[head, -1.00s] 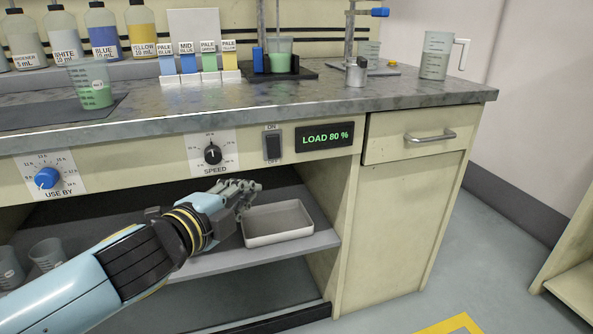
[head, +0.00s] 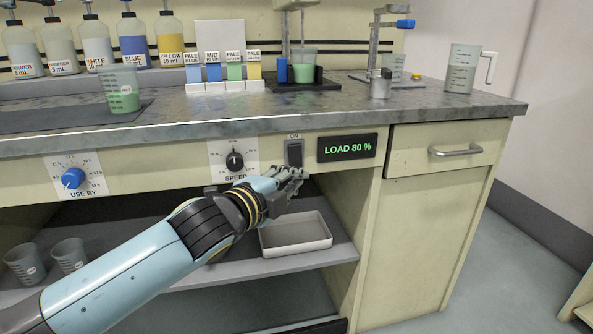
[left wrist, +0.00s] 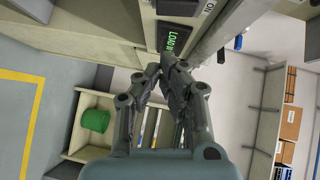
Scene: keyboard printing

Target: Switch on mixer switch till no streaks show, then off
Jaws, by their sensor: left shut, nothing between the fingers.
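The dark mixer switch (head: 295,153) is on the cabinet front, under an ON label; I cannot tell which way its rocker is tipped. It also shows at the top of the left wrist view (left wrist: 178,7). My left gripper (head: 303,174) is shut and empty, just below the switch and in front of its lower edge, covering the label there. I cannot tell whether it touches. In the left wrist view the fingers (left wrist: 161,68) converge near the lit display. The mixer beaker (head: 303,66) holds green liquid; streaks are too small to tell. My right gripper is out of view.
The display (head: 347,147) reads LOAD 80 %. A speed knob (head: 235,161) is left of the switch and a blue USE BY knob (head: 73,178) further left. A tray (head: 321,243) sits on the shelf below. A drawer handle (head: 456,151) sticks out at right.

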